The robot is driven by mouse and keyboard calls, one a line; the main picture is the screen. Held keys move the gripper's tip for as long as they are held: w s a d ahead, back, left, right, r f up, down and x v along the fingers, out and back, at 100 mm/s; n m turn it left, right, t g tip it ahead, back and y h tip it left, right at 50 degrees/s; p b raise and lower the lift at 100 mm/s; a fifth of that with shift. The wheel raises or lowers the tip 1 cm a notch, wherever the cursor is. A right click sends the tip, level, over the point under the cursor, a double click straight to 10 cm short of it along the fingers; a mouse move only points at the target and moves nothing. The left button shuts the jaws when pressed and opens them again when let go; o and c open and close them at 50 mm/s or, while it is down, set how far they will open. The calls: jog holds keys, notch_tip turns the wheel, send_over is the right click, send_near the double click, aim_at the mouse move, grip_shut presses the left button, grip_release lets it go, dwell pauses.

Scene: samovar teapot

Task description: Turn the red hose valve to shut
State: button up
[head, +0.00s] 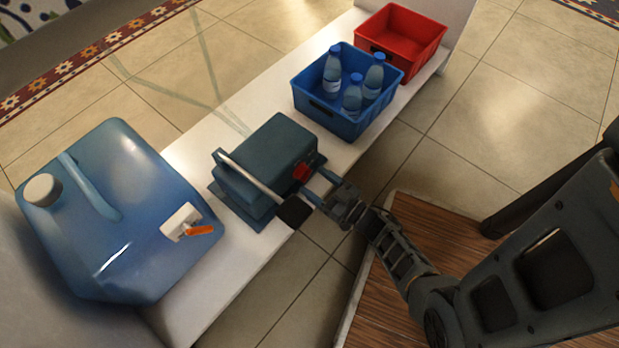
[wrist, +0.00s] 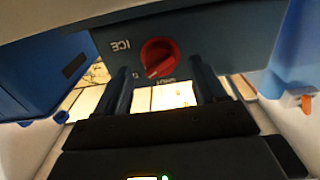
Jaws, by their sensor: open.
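A red round knob (wrist: 160,57) sits on the front panel of a dark blue-grey box (head: 268,160). In the head view the red part (head: 301,172) shows on the box's side facing my arm. In the wrist view the panel reads "ICE" to the left of the knob; the lettering below is hard to read. My gripper (head: 318,184) is at that side of the box. In the wrist view the two fingers of my gripper (wrist: 163,88) stand apart, one on each side below the knob, with nothing between them. I cannot tell if they touch the panel.
A light lever with a black end (head: 293,211) sticks out beside my gripper. A large blue jug (head: 115,215) with an orange-handled tap (head: 200,230) stands left on the white bench (head: 215,290). A blue crate (head: 325,112) of bottles and a red crate (head: 405,30) stand beyond.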

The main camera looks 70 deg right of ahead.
aim_at(304, 173)
jog(key=shift+x, duration=1.45)
jog(key=shift+c, duration=0.2)
jog(key=c, duration=1)
jog(key=shift+n, duration=0.4)
jog(key=n, duration=1.1)
jog(key=shift+d+r, duration=0.1)
jog(key=o, duration=1)
